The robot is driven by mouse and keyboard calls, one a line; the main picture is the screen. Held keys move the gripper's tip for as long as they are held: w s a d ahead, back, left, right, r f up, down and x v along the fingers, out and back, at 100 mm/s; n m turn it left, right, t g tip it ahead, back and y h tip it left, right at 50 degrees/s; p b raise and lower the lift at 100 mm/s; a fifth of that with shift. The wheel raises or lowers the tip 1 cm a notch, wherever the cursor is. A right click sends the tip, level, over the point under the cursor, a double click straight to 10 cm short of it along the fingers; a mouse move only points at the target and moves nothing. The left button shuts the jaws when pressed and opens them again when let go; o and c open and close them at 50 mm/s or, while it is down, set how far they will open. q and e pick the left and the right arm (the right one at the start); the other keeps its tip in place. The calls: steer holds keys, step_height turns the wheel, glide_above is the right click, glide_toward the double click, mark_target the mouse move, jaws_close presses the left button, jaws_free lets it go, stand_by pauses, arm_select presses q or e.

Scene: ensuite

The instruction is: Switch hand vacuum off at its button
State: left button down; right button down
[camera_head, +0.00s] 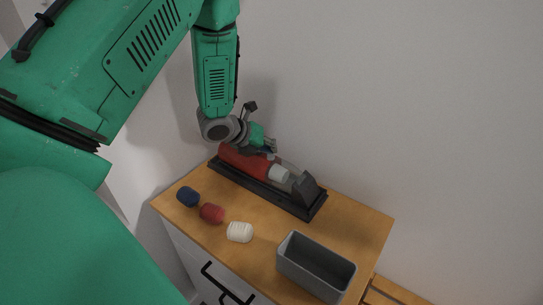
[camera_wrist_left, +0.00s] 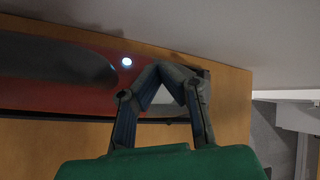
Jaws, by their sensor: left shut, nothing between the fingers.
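The red hand vacuum (camera_head: 240,159) lies in a long black cradle (camera_head: 262,190) on the cabinet top, with a pale section and a dark end toward the right. In the left wrist view its red and dark body (camera_wrist_left: 85,84) fills the left side. A small round white-blue light, which looks like its button (camera_wrist_left: 126,62), glows on the body. My left gripper (camera_head: 269,151) is shut and empty, over the vacuum. In the left wrist view its fingertips (camera_wrist_left: 165,70) meet just right of the lit spot, apart from it in the picture. Whether they touch the vacuum I cannot tell.
A blue item (camera_head: 187,196), a red item (camera_head: 211,213) and a white item (camera_head: 239,232) stand along the front of the wooden cabinet top (camera_head: 355,222). A grey open bin (camera_head: 315,266) stands at front right. A wall rises behind the cradle.

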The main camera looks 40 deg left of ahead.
mark_target(270, 156)
arm_select(q)
steer(key=shift+f+b, duration=0.4)
steer(key=shift+f, duration=0.05)
stand_by(0.3)
steer(key=shift+r, duration=0.1)
steer(key=shift+r+p, duration=0.7)
steer(key=shift+r, duration=0.15)
step_height(270, 156, up, 6)
steer(key=p, duration=0.4)
steer(key=shift+r, duration=0.1)
stand_by(0.4)
